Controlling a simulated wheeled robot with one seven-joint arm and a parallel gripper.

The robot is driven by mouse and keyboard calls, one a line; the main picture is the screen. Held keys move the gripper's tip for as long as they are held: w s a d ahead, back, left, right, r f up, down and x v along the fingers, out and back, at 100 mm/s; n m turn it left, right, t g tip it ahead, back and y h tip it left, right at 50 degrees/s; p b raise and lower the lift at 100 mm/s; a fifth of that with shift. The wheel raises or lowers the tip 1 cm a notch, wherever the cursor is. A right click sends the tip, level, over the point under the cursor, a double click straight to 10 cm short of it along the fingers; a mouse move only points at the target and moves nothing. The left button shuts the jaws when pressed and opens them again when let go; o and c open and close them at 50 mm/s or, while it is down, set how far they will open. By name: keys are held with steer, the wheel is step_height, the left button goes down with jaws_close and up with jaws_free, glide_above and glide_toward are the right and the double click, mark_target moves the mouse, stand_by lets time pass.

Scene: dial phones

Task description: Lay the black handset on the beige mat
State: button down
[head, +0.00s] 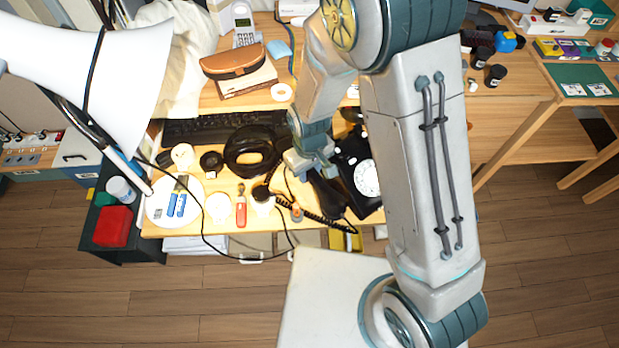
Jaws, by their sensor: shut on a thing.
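The black handset (328,195) is at the front right of the wooden desk, below my gripper (314,172), which is shut on it. My gripper hides part of the handset, and I cannot tell whether it touches the desk. A black dial phone (367,179) with a white dial stands just right of it, partly behind my arm. A black coiled cord (322,217) runs along the front edge near the handset. I cannot pick out a beige mat for certain; a pale round disc (157,211) at the left front bears blue items.
A black ring-shaped thing (252,150) and a keyboard (205,128) lie left of my gripper. A red tool (241,212) and a small pale disc (218,207) lie at the front. A white lamp (90,60) overhangs the left. The desk is crowded.

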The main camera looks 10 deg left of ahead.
mark_target(310, 179)
steer(key=shift+f, duration=1.95)
steer(key=shift+f, duration=0.1)
steer(key=c, duration=1.1)
jaws_free()
